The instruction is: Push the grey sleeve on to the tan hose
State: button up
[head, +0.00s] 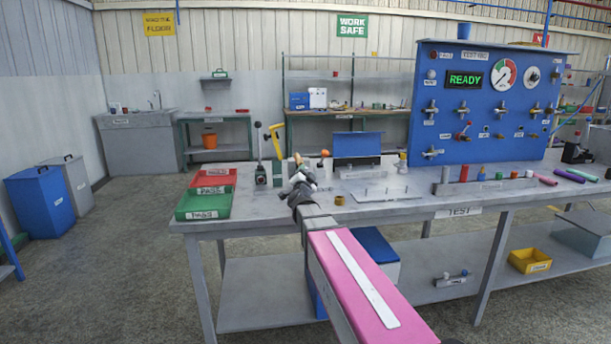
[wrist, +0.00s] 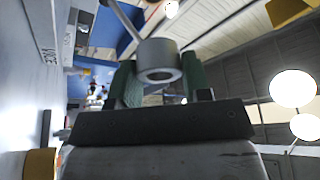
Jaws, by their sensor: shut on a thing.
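My gripper (head: 299,170) is over the near left part of the test bench, seen from behind in the head view. In the wrist view the grey sleeve (wrist: 158,62) is a short, hollow metal ring between my two green fingers (wrist: 158,85), which are shut on it. Its open end faces the camera. A thin grey rod runs up and left from behind the sleeve. In the head view my gripper hides the sleeve. A small tan piece (head: 298,157) shows just beyond my gripper. I cannot tell whether it is the tan hose, nor whether the sleeve touches the hose.
The grey bench (head: 400,207) carries a red tray (head: 214,179) and a green tray (head: 203,205) at left. A lever stand (head: 260,172) and a yellow-handled part (head: 276,135) stand close left of my gripper. A brown fitting (head: 339,200) lies right. The blue panel (head: 480,100) rises behind.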

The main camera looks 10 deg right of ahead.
jog(key=shift+w, duration=2.9)
jog(key=shift+w, duration=1.1)
jog(key=shift+s, duration=0.2)
jog(key=shift+s, duration=0.55)
jog(key=shift+w, duration=0.65)
dwell(0.8)
jog(key=o, duration=1.1)
jog(key=shift+c, duration=0.2)
